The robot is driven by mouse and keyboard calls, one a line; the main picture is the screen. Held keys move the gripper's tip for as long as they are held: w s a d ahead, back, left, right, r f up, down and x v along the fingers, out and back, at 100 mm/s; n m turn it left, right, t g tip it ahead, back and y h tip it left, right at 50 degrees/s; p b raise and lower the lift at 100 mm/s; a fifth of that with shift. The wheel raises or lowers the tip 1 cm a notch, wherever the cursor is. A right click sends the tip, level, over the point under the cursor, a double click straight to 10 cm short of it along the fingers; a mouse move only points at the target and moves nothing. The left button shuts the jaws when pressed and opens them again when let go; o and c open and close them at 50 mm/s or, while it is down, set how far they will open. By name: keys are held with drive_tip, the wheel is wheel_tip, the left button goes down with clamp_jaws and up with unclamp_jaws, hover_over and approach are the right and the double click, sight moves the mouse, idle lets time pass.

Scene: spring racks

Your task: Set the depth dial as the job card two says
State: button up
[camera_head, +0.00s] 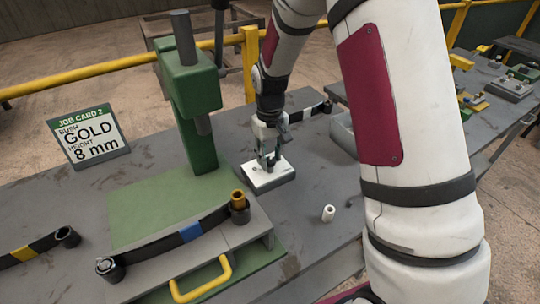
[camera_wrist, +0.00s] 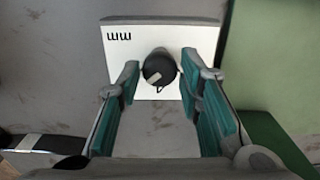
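The job card (camera_head: 90,138) stands at the left on the bench and reads JOB CARD 2, BUSH GOLD, HEIGHT 8 mm. The depth dial is a round black knob (camera_wrist: 158,70) with a pale mark, on a white plate (camera_wrist: 118,65) lettered "mm". In the head view the white dial block (camera_head: 270,180) sits on the bench right of the press, and my gripper hides most of its top. My gripper (camera_head: 268,158) points down over it. In the wrist view its teal-padded fingers are apart, one on each side of the knob, with narrow gaps. The scale numbers are not visible.
The green press (camera_head: 190,100) stands close left of my gripper. A gold bush (camera_head: 238,198) sits at the press base's right corner, beside a dark strip with a blue band (camera_head: 191,232). A small white cylinder (camera_head: 328,213) stands on the bare bench to the right.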

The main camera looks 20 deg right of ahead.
sight(270, 159)
drive_tip(key=shift+o, duration=0.6)
wheel_tip(270, 159, up, 12)
idle(0.5)
drive_tip(key=s+r+m+t, duration=0.1)
drive_tip(key=s+r+t, duration=0.1)
drive_tip(key=s+r, duration=1.05)
drive_tip(key=s+m+t, duration=0.1)
drive_tip(key=s+t, duration=0.2)
drive_tip(key=s, duration=1.1)
drive_tip(key=shift+s+d+r, duration=0.15)
drive_tip(key=shift+s+r, duration=0.2)
drive_tip(key=shift+r, duration=0.05)
